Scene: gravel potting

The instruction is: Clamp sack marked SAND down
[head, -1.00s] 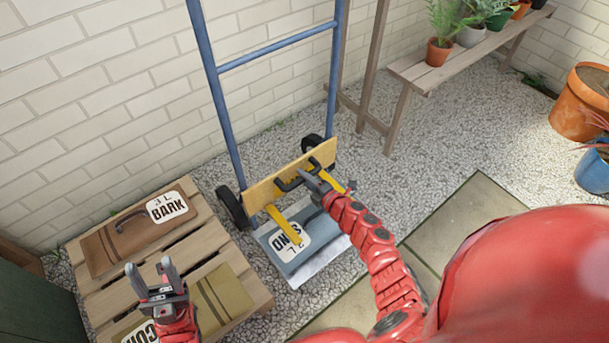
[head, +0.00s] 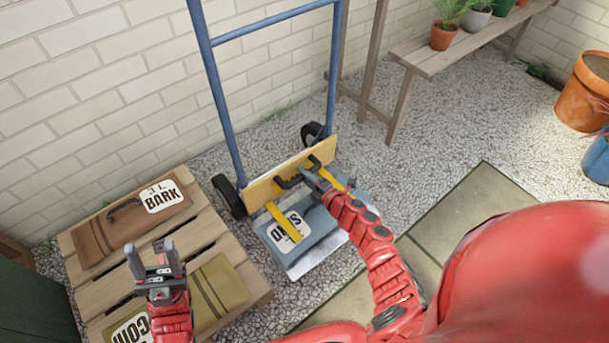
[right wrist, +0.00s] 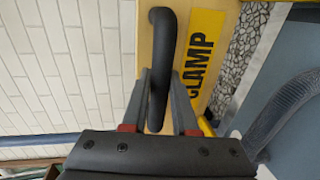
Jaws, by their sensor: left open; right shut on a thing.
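A blue-grey sack (head: 318,238) lies on the metal toe plate (head: 306,264) of the blue hand truck. Its white label (head: 279,233) is upside down and partly covered by a yellow clamp arm (head: 284,223), so I cannot read the full word. The clamp is a yellowish board (head: 262,191) across the truck's uprights, marked CLAMP (right wrist: 199,60) in the right wrist view. Its arms reach over the sack; I cannot tell whether they press on it. My right gripper (head: 303,174) is shut on the clamp's black handle (right wrist: 162,65). My left gripper (head: 152,252) is open and empty over the pallet.
A wooden pallet (head: 200,234) at left holds a brown BARK sack (head: 98,238) and an olive sack (head: 220,284). The truck's wheels (head: 229,196) stand on gravel. A plant bench (head: 437,58) is behind; paving slabs (head: 467,215) are clear at right.

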